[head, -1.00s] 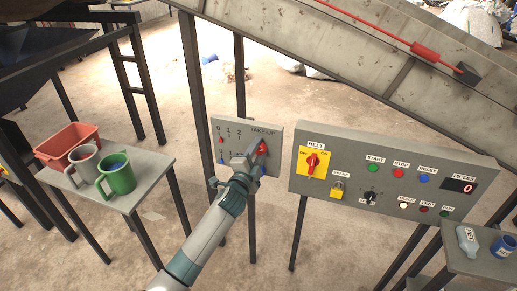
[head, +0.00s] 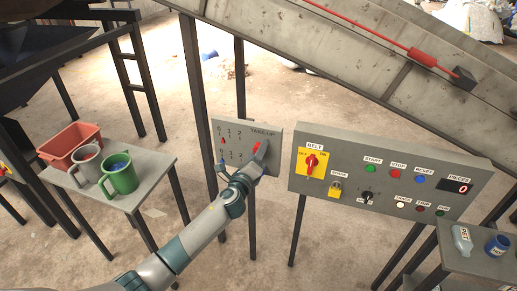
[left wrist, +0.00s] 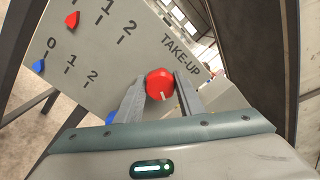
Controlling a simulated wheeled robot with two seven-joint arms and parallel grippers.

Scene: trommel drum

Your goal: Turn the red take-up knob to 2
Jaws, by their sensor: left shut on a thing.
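The red take-up knob (left wrist: 160,84) sits on the grey take-up panel (head: 275,133), near its "TAKE-UP" label. A pale mark shows on its lower edge in the left wrist view. My left gripper (head: 259,152) is shut on the knob, with one finger on each side of it in the left wrist view. The panel has two scales marked 0, 1, 2. The red pointer (left wrist: 72,19) of the upper scale stands at the 0 end, left of the 1. The blue pointer (left wrist: 38,66) of the lower scale stands at 0. My right gripper is not in view.
A belt control panel (head: 480,180) with switch and buttons stands close on the right. A small table (head: 155,185) on the left holds a red bin (head: 62,147), a grey mug (head: 84,165) and a green mug (head: 120,178). A conveyor slopes above.

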